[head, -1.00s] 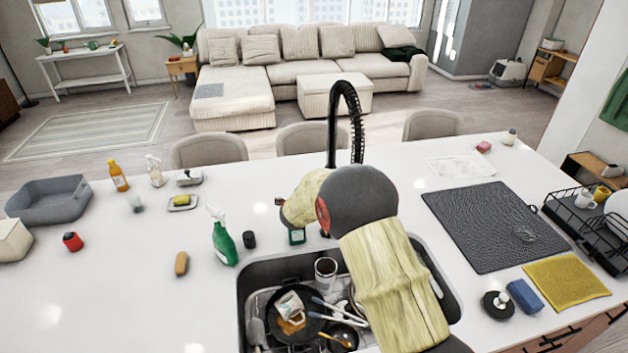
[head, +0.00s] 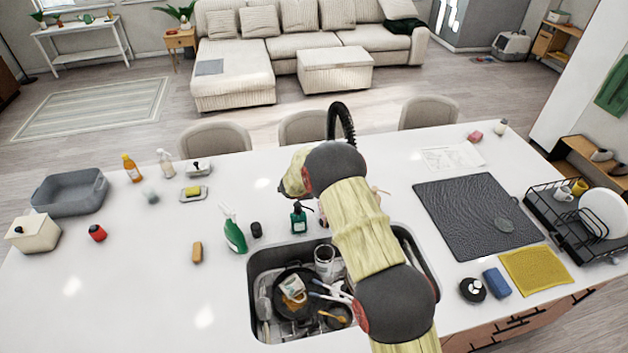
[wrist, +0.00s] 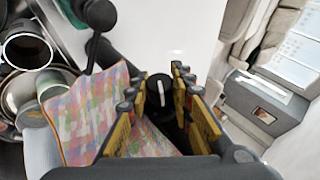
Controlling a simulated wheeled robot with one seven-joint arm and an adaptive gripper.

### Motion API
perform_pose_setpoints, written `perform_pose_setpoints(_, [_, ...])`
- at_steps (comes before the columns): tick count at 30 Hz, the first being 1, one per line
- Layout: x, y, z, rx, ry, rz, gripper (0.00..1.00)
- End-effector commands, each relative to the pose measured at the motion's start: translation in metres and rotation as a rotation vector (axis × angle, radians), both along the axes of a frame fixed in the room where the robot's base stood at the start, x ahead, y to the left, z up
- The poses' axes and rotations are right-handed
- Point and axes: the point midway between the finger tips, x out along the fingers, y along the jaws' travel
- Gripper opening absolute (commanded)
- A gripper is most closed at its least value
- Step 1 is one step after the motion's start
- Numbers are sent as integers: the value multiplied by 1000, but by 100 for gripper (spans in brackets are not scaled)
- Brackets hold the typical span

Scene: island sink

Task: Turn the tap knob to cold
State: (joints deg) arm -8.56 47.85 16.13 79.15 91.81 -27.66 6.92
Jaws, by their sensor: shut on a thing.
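The tap knob (wrist: 160,88) is a round dark piece with a white bar on its face, in the middle of the wrist view. My gripper (wrist: 156,83), with yellow and black fingers, is shut on it, one finger on each side. The bar runs nearly upright in that picture. The black tap (head: 341,120) with a coiled, arched spout stands behind my arm in the head view, its lower part hidden. My arm also hides the knob and fingertips there. I cannot read any hot or cold marking.
The sink (head: 262,325) holds a pan, a can and utensils. A dark soap bottle (head: 299,218) and a green spray bottle (head: 234,235) stand left of my arm. A plaid cloth (wrist: 90,110) lies near the fingers. The drying mat (head: 460,215) is at right.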

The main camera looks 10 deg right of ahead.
Motion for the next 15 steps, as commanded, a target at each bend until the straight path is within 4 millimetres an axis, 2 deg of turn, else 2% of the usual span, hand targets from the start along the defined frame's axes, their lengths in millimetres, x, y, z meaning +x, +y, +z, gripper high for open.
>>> perform_pose_setpoints(15, [-1,0,-3,2,268,-5,0])
